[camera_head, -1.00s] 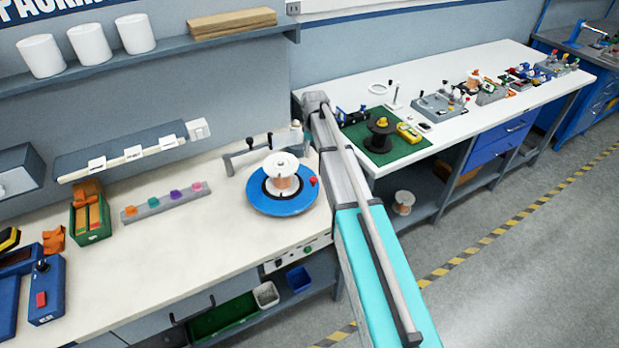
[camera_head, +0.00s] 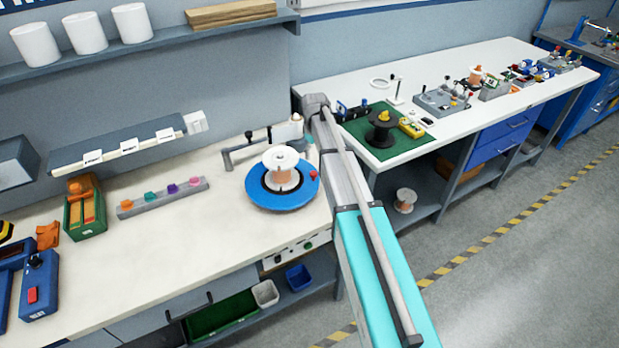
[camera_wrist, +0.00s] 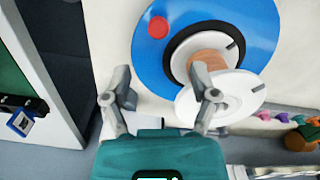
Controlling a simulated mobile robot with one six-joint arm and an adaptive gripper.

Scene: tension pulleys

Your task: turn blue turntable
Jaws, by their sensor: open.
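The blue turntable (camera_head: 283,201) sits on the white bench, left of my arm in the head view. A red knob (camera_head: 314,175) stands near its right rim. A white spool (camera_head: 281,159) wound with copper wire stands upright at its centre. In the wrist view the turntable (camera_wrist: 150,62) fills the upper middle, with the red knob (camera_wrist: 158,27) near its rim. My gripper (camera_wrist: 160,88) is open, its two fingers spread. One finger overlaps the spool (camera_wrist: 238,90) in the picture; contact cannot be told. My gripper is not clearly visible in the head view.
A grey crank fixture (camera_head: 250,148) stands behind the turntable. A rack of colored pieces (camera_head: 163,198) and a green bin (camera_head: 86,213) lie to the left. A second bench with a green mat (camera_head: 372,143) is to the right. The front bench surface is mostly clear.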

